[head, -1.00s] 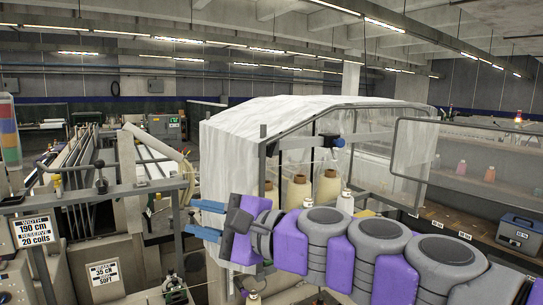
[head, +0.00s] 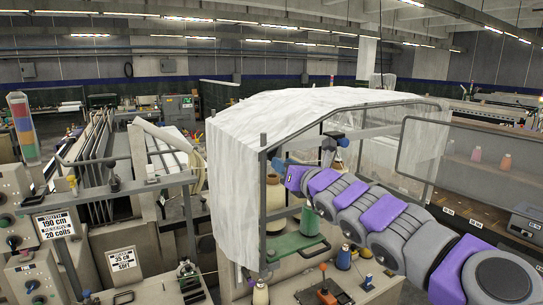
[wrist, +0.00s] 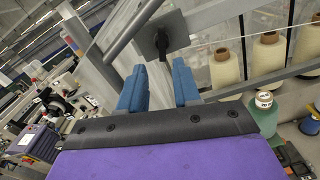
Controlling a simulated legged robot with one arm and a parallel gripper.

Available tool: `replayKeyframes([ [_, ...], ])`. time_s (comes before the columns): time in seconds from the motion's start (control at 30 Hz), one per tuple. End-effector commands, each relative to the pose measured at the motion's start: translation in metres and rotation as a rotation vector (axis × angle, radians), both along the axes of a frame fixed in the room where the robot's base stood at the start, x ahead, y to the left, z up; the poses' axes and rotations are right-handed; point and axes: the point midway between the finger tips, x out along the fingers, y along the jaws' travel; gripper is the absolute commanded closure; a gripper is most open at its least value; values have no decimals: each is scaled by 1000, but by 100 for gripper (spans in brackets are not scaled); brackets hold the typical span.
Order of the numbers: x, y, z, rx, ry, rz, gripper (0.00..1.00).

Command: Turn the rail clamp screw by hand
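A black screw knob (wrist: 162,44) sits on a grey plate (wrist: 177,28) fixed to a metal rail in the wrist view. I take it for the rail clamp screw; I cannot pick it out surely in the head view. My gripper (wrist: 158,82) is open, its two blue fingers apart with nothing between them. The knob shows just beyond the fingertips, between their lines and apart from them. In the head view my gripper (head: 279,165) is beside the front of the covered frame, partly hidden by its own wrist.
A white sheet (head: 285,112) covers the metal frame. Yarn cones (wrist: 267,54) stand right of my gripper, with a green bottle-like cone (wrist: 263,112) nearer. A clear guard panel (head: 450,160) stands at right. Looms and a sign (head: 54,224) are at left.

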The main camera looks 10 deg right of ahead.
Motion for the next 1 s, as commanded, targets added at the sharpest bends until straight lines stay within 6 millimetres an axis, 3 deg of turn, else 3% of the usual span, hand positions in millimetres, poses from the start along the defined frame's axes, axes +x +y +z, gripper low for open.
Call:
replayKeyframes([
  [0.43,56,48,14,-37,5,12,68],
  [0.57,56,46,8,-189,-46,8,68],
  [1.0,54,25,1,-169,-46,5,68],
])
